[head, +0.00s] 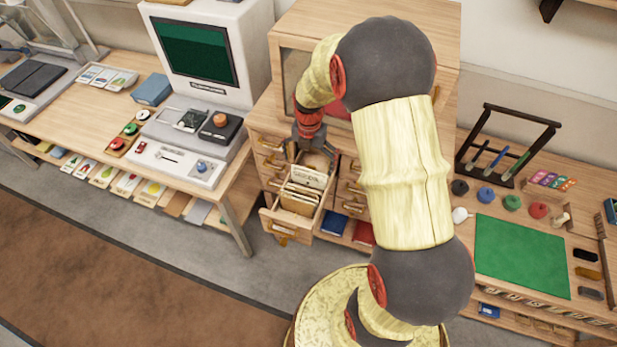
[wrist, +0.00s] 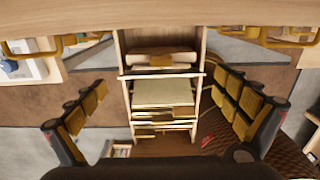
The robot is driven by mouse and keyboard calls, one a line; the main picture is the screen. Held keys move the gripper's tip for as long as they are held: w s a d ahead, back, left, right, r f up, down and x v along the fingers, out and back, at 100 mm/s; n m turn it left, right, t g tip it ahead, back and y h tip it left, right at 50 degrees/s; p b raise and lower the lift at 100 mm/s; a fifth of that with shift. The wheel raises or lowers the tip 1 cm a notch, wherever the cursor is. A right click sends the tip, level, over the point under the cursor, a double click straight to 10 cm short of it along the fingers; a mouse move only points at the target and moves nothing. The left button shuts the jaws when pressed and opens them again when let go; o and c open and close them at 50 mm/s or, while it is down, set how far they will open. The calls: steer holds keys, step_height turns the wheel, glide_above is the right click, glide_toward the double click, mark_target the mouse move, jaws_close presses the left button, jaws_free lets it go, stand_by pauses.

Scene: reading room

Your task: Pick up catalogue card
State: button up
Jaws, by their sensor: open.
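An open drawer (head: 268,222) sticks out of the wooden cabinet and holds several cream catalogue cards (head: 300,199) standing in groups. In the wrist view the drawer (wrist: 125,85) runs through the middle, with the cards (wrist: 163,93) between its crossbars. Which single card is meant, I cannot tell. My gripper (head: 307,148) is over the back part of the drawer in the head view. In the wrist view my gripper (wrist: 162,95) has its fingers spread wide, one on each side of the drawer, with nothing held. The fingertips are partly hidden in the head view.
Closed drawers with brass handles flank the open one. A desk (head: 75,111) with a monitor (head: 205,50) stands left. A table with a green mat (head: 521,256) and a dark rack (head: 507,147) stands right. Blue and red books (head: 334,222) lie below the drawer. The floor in front is clear.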

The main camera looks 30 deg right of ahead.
mark_target(309, 169)
step_height(309, 169, down, 5)
steer(key=shift+s+r, duration=0.1)
steer(key=shift+s, duration=0.05)
steer(key=shift+c, duration=0.4)
steer(key=c, duration=0.4)
steer(key=shift+c, duration=0.4)
